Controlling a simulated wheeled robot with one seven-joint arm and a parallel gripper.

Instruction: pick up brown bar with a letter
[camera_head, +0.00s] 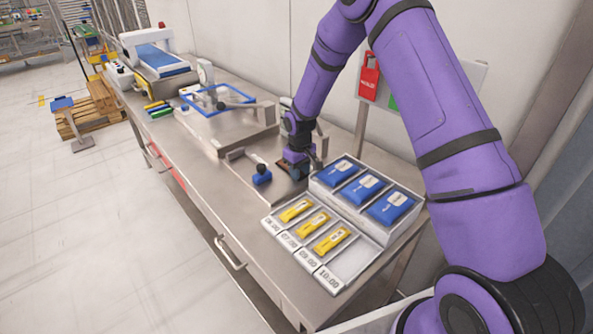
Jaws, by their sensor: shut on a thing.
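My gripper (296,167) is low over the steel table, just left of the tray with blue packs. It is shut on a small brown thing, which looks like the brown bar (286,171). The bar shows only as a brown patch under and beside the fingers, close to the table top. The gripper and wrist hide much of it, and any letter on it is too small to read. I cannot tell whether it still touches the table.
The white tray (421,206) with blue packs stands right of my gripper. A tray (359,262) with yellow packs and time labels lies in front. A small blue-ended tool (262,175) lies left.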

